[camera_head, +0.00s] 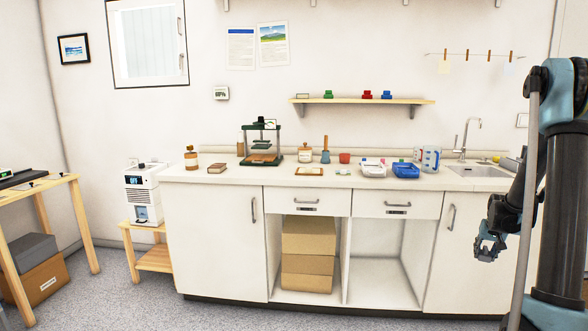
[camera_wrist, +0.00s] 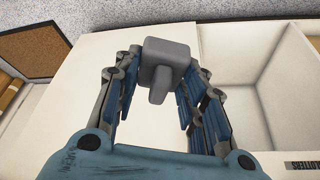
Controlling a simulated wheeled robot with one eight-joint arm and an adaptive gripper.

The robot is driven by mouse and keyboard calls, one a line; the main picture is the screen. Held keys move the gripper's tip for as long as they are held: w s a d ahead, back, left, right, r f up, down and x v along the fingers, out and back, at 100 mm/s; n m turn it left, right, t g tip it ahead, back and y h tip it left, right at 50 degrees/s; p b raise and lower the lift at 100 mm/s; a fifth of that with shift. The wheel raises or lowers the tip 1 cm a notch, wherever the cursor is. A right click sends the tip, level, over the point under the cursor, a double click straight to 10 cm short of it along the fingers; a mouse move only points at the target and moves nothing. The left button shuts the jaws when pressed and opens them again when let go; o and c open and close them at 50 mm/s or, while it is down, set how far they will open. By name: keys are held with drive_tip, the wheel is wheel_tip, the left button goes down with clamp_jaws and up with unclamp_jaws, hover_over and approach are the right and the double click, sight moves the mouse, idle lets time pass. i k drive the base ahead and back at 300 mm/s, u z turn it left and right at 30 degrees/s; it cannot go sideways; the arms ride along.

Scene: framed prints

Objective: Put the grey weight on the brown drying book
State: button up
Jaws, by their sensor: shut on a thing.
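My gripper (camera_head: 489,246) hangs at the right, in front of the white cabinet doors and below the counter top. In the wrist view its blue-padded fingers (camera_wrist: 165,72) are shut on the grey weight (camera_wrist: 166,50), a rounded block with a knob pointing back toward the palm. The brown drying book (camera_head: 217,168) lies flat on the left part of the counter, far to the left of my gripper. Its top looks bare.
On the counter (camera_head: 180,175), a brown jar (camera_head: 191,158) stands left of the book and a green press (camera_head: 262,146) right of it. Tubs, including a blue one (camera_head: 405,170), stand farther right, before the sink (camera_head: 478,171). A shelf (camera_head: 360,101) hangs above. Open floor lies in front.

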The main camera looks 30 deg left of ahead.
sight(217, 165)
drive_tip(key=u, duration=1.9)
drive_tip(key=i, duration=0.9)
drive_tip(key=u, duration=0.1)
